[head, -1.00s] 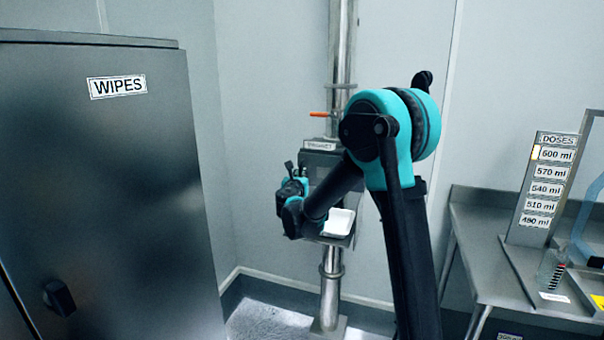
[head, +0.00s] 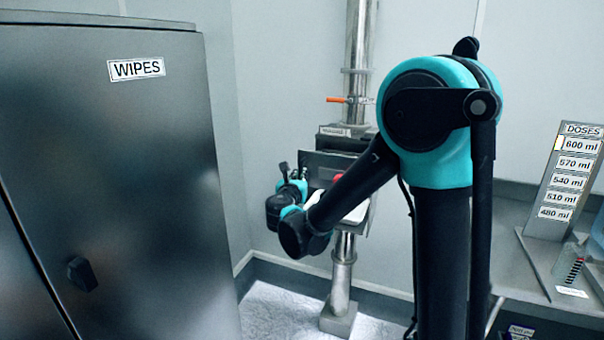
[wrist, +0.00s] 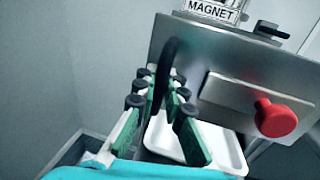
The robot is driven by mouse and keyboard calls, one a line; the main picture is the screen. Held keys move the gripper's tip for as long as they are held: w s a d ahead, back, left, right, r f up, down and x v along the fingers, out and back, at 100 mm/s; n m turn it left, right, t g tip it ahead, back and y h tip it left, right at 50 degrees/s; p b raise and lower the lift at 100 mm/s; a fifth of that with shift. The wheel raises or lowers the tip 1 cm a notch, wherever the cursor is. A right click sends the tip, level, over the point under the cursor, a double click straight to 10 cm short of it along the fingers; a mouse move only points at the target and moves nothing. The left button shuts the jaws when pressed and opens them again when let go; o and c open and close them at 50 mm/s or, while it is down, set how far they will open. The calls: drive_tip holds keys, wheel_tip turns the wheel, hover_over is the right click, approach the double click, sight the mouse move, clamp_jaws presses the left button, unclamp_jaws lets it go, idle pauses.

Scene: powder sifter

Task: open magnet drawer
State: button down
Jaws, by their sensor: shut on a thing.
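The magnet drawer (wrist: 225,55) has a grey metal front, seen close in the wrist view below a MAGNET label (wrist: 212,10). A black handle (wrist: 167,62) stands out from its left part. My gripper (wrist: 166,100) is shut on this handle, with its green-padded fingers on either side. In the head view the drawer front (head: 322,160) stands out from its dark housing (head: 342,131) on the steel pipe. My gripper (head: 298,176) is at its left side, and my arm hides part of the drawer.
A red knob (wrist: 275,118) sticks out from a plate on the drawer front. A white tray (wrist: 226,150) is below. An orange-handled valve (head: 345,100) is on the pipe above. The WIPES cabinet (head: 110,180) stands left; a steel bench with a DOSES board (head: 568,180) is right.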

drive_tip(key=c, duration=1.6)
unclamp_jaws()
drive_tip(key=shift+s, duration=0.1)
drive_tip(key=s, duration=0.4)
drive_tip(key=s+a, duration=0.1)
drive_tip(key=s, duration=0.6)
drive_tip(key=shift+s+a, duration=0.2)
drive_tip(key=shift+s, duration=0.2)
